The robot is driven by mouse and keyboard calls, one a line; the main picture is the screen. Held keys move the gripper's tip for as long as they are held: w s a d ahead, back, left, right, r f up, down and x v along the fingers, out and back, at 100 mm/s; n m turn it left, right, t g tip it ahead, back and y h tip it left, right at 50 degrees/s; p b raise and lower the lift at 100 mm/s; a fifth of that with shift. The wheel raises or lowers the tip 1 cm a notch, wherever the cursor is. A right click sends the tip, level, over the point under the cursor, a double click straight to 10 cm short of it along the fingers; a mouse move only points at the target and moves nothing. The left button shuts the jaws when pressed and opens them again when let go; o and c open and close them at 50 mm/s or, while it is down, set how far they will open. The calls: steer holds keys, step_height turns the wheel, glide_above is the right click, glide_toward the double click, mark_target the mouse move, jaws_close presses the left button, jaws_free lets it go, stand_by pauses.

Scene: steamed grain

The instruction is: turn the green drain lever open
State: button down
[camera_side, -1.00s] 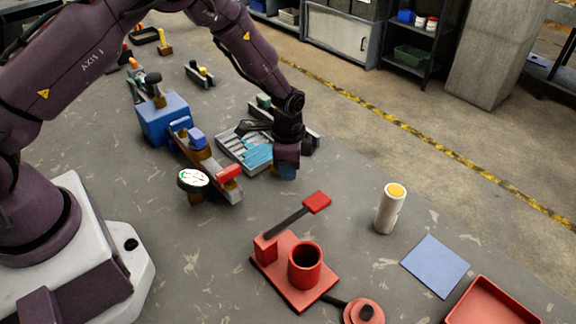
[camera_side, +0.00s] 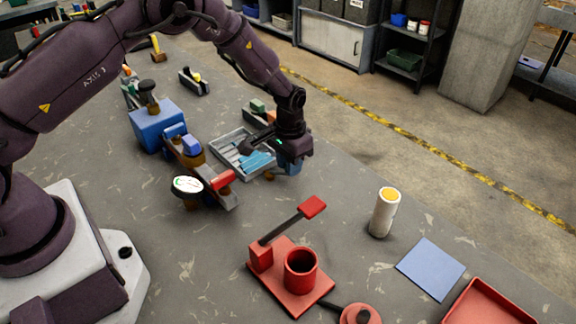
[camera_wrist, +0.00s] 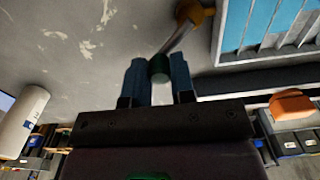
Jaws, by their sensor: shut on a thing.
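The green drain lever's green grip (camera_wrist: 159,68) sits between the two blue fingertips of my gripper (camera_wrist: 160,75) in the wrist view. My gripper is shut on this grip. A grey lever arm (camera_wrist: 177,37) runs from the grip up to a brass valve body (camera_wrist: 193,14), which is partly cut off at the frame's top. In the side view, my gripper (camera_side: 291,166) is low beside the right edge of a grey tray. A small brass part (camera_side: 269,176) shows just left of it. The green grip is hidden there.
The grey tray (camera_side: 222,146) with blue slats is left of my gripper. A blue box (camera_side: 152,131), a white-faced gauge (camera_side: 187,186) and a red-handled part (camera_side: 222,180) stand farther left. A red lever stand (camera_side: 312,300) and a white cylinder (camera_side: 384,215) stand nearer; bench between is clear.

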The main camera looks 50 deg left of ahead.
steer(key=n, duration=0.1)
steer(key=w+a+n, duration=0.1)
steer(key=n, duration=0.1)
steer(key=a+n, duration=0.1)
steer(key=n, duration=0.1)
steer(key=shift+w, duration=0.15)
steer(key=shift+n, duration=0.3)
stand_by(0.3)
steer(key=c, duration=1)
jaws_free()
steer(key=shift+o, duration=0.2)
step_height(320, 180, up, 13)
